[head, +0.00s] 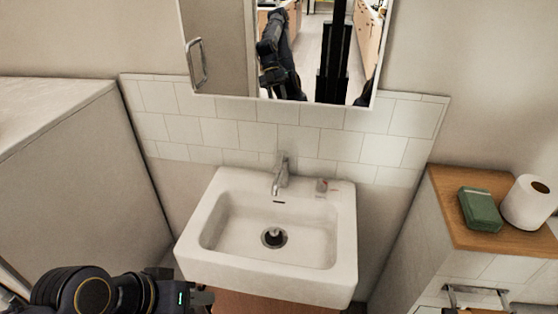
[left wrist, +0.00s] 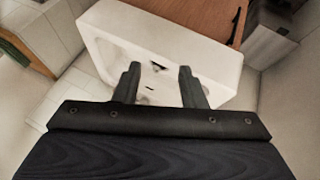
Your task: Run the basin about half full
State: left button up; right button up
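The white basin (head: 222,262) is mounted on the wall in the middle of the head view, and it also shows in the left wrist view (left wrist: 225,62). I see no water in it and no stream from the metal faucet (head: 280,175) at its back edge. A dark round drain with a plug-like piece (head: 274,237) sits in the basin floor; I cannot tell whether it is sealed. My left gripper (head: 203,298) is at the basin's front left, outside the rim. In the left wrist view its two fingers (left wrist: 158,75) are apart and empty. My right gripper is not directly in view.
At right, a wooden-topped ledge (head: 448,205) holds a green box (head: 480,209) and a paper roll (head: 528,202). A mirror cabinet (head: 222,60) hangs above. A pale counter (head: 60,110) stands left.

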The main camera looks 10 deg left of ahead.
pick_arm(q)
jog(key=w+d+t+b, duration=0.3)
jog(key=w+t, duration=0.2)
jog(key=w, duration=1.6)
jog(key=t+y+b, duration=0.2)
jog(key=t+y, duration=0.3)
jog(key=t, duration=0.2)
send_near(280, 156)
jog(key=shift+n, duration=0.4)
jog(key=w, duration=0.3)
jog(key=w+p, duration=0.1)
jog(key=w, duration=0.2)
jog(key=shift+w+a+f, duration=0.15)
jog(key=shift+w+a, duration=0.1)
jog(key=shift+c, duration=0.5)
grip_shut()
